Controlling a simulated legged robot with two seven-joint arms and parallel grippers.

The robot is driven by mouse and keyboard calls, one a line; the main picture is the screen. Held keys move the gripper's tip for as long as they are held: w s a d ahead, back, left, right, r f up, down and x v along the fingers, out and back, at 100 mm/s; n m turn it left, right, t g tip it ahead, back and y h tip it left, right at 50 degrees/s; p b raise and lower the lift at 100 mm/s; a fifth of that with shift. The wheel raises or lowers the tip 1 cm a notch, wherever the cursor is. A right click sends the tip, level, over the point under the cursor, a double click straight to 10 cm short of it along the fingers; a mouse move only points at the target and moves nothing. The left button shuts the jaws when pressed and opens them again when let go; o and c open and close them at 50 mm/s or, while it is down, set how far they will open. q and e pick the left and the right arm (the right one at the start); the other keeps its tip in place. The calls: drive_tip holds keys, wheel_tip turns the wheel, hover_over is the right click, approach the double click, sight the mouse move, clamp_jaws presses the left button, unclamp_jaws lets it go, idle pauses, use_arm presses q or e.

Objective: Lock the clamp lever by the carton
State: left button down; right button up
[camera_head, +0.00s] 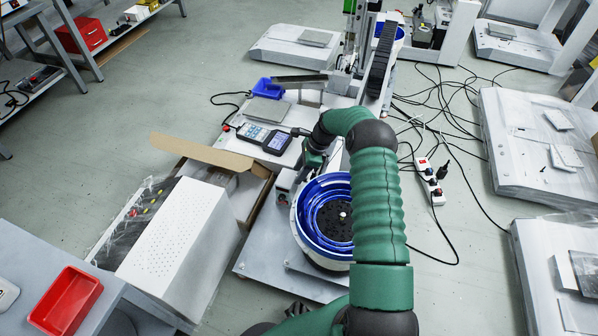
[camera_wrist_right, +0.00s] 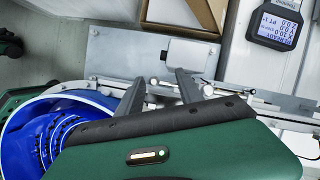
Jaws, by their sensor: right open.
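The open cardboard carton (camera_head: 202,151) stands left of the bowl feeder, and its edge shows at the top of the right wrist view (camera_wrist_right: 185,22). My right gripper (camera_wrist_right: 158,84) is open, with its two dark fingers apart over a metal rail beside the carton. Small pale fittings lie between and around the fingertips. I cannot tell which of them is the clamp lever, or whether it is locked. Nothing shows held in the fingers. In the head view my green right arm and wrist hide much of this spot. My left gripper is not in view.
The blue bowl feeder (camera_head: 312,228) is close beside my right arm and also shows in the wrist view (camera_wrist_right: 32,122). A handheld meter (camera_head: 264,138) lies beyond the carton. A perforated white box (camera_head: 178,235) stands at left. Cables and a power strip (camera_head: 430,181) lie at right.

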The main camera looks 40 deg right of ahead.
drive_tip(key=p+v, duration=0.8)
drive_tip(key=v, duration=0.8)
drive_tip(key=shift+d+r+p, duration=0.2)
drive_tip(key=shift+r+p, duration=0.15)
drive_tip(key=shift+s, duration=0.15)
